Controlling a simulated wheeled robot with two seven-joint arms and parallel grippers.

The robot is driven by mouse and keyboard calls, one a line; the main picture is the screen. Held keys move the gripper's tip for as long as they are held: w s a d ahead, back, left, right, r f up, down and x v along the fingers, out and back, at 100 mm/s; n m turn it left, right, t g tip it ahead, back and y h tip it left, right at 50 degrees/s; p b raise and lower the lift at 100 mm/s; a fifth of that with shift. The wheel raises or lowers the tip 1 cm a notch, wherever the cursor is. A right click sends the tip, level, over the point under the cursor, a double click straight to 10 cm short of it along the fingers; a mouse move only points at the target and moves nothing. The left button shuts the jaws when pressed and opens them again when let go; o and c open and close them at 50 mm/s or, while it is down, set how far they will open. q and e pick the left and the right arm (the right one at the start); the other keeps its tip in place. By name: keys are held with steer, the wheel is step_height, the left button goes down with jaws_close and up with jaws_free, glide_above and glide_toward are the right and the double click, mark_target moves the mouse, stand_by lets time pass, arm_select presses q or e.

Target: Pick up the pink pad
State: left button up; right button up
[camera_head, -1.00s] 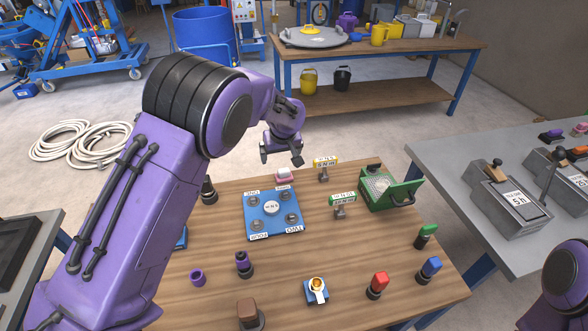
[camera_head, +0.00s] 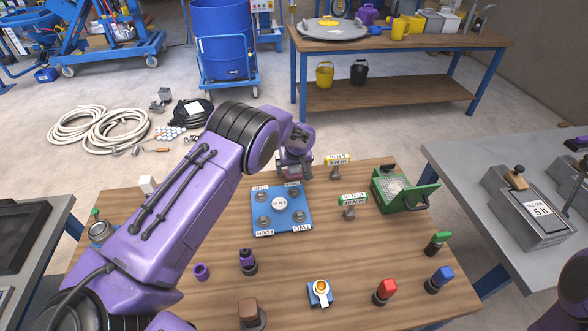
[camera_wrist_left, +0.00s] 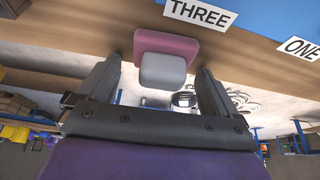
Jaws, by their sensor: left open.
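The pink pad (camera_wrist_left: 182,45) shows in the left wrist view as a pink slab with a pale grey block on it. It is beside the blue board (camera_head: 281,229), near the label THREE. My left gripper (camera_wrist_left: 158,76) is open, its two fingers on either side of the pale block with gaps showing. In the head view my left gripper (camera_head: 294,172) is low at the far edge of the wooden table and hides most or all of the pad. My right gripper is out of view.
Red (camera_head: 386,287) and blue (camera_head: 442,275) stamp-like pieces stand at the front right. A grey table (camera_head: 480,200) is at the right.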

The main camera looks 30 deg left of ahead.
arm_select(q)
steer(key=shift+f, duration=0.1)
steer(key=c, duration=1.1)
steer(key=shift+c, duration=0.2)
steer(key=shift+r+b, duration=0.6)
steer(key=shift+r, duration=0.05)
steer(key=shift+w+r+b, duration=0.1)
steer(key=shift+r+b, duration=0.5)
steer(key=shift+r, duration=0.2)
steer(key=s+d+r+b, duration=0.2)
steer(key=s+d+r, duration=0.7)
steer(key=d+r, duration=0.1)
steer(key=shift+s+d+r+b, duration=0.15)
steer(key=shift+s+d+b, duration=0.1)
steer(key=shift+s+b, duration=0.05)
